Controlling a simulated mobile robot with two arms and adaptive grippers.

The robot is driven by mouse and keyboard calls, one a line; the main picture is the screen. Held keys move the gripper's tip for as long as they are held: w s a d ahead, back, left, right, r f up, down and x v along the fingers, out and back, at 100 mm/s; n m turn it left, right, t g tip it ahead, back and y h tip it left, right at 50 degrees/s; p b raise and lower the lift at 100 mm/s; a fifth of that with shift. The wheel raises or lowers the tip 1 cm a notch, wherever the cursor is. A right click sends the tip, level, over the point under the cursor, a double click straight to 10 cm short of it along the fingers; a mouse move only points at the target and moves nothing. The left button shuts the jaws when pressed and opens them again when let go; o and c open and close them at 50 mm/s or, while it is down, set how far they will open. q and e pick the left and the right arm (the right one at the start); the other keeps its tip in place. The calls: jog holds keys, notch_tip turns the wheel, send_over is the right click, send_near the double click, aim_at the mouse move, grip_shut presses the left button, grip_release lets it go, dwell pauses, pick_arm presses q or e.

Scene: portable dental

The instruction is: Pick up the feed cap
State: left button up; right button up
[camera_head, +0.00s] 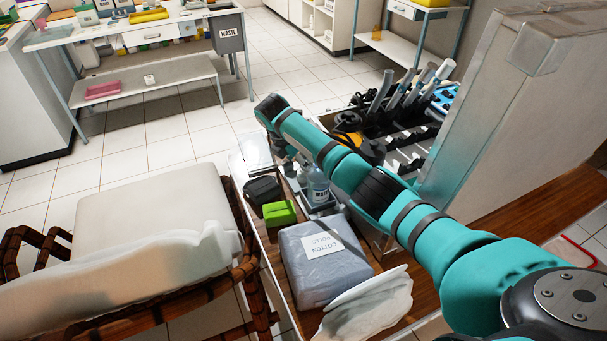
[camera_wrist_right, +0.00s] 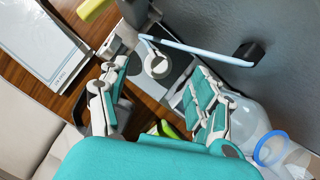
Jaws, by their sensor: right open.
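In the right wrist view, a small white round cap-like piece (camera_wrist_right: 157,66) with a short stem sits between and beyond my fingers; it may be the feed cap, but I cannot be sure. My right gripper (camera_wrist_right: 155,90) is open, its teal-padded fingers spread on either side of that piece, with nothing held. In the head view my right arm reaches across the cart, and it mostly hides the gripper. I cannot pick out the feed cap there. A clear bottle (camera_head: 318,186) with a label stands just below the arm. My left gripper is out of view.
A grey cotton rolls pack (camera_head: 310,270), a green box (camera_head: 279,212) and a black item (camera_head: 263,190) crowd the cart. An open metal case lid (camera_head: 480,120) stands at the right. In the wrist view, a pale-blue bar (camera_wrist_right: 205,53) crosses near the cap-like piece.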

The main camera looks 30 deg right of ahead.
jog(key=x, duration=0.4)
jog(key=shift+a+f, duration=0.1)
jog(key=shift+f, duration=0.3)
jog(key=c, duration=1)
jog(key=shift+r, duration=0.15)
jog(key=shift+a+r, duration=0.15)
jog(key=shift+r, duration=0.05)
notch_tip(320, 180, up, 7)
jog(key=shift+f, duration=0.15)
jog(key=a+b, duration=0.1)
jog(key=a, duration=0.5)
jog(key=a+b, duration=0.1)
jog(key=a, duration=0.6)
jog(key=w+a+b, duration=0.1)
jog(key=a, duration=0.5)
jog(key=shift+w+a+f, duration=0.1)
jog(key=shift+a+f, duration=0.05)
jog(key=shift+a, duration=0.2)
